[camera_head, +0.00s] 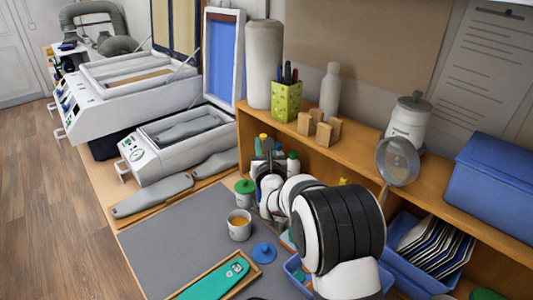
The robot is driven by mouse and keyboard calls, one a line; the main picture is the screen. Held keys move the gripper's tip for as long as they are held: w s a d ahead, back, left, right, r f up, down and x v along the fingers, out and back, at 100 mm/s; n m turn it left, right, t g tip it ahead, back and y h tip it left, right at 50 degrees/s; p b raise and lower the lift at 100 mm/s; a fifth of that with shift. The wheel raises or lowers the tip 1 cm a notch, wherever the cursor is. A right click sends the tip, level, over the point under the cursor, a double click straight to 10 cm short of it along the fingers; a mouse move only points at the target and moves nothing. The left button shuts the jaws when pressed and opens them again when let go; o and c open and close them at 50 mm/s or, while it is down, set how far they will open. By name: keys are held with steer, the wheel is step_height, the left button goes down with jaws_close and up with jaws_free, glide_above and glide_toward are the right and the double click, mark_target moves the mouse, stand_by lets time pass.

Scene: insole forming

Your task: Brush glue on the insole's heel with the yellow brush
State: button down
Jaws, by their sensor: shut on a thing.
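The teal insole (212,282) lies in a shallow wooden tray (257,263) at the front edge of the view. An open white cup with amber glue (239,224) stands on the grey mat behind it. My gripper (268,166) is a small dark shape beyond my white wrist, among bottles by the shelf, and is partly hidden. It is shut on what looks like the yellow brush (263,139), whose yellow top shows upright above it. The bristles are hidden. Brush and gripper are behind the cup, apart from the insole.
A blue lid (264,253) and a green-lidded jar (245,187) stand near the cup. The wooden shelf (370,154) runs along the back right, with a magnifier (397,161) at its edge. Blue bins (430,270) stand below. The left part of the grey mat (175,240) is clear.

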steer(key=s+a+f+m+g, duration=0.1)
steer(key=a+f, duration=0.1)
steer(key=f, duration=0.4)
steer(key=s+a+f+m+g, duration=0.1)
steer(key=s+a+f, duration=0.1)
steer(key=f, duration=0.4)
steer(key=shift+f, duration=0.85)
stand_by(1.1)
step_height(320, 180, up, 7)
steer(key=c, duration=1.4)
jaws_free()
jaws_close()
steer(key=shift+s, duration=0.15)
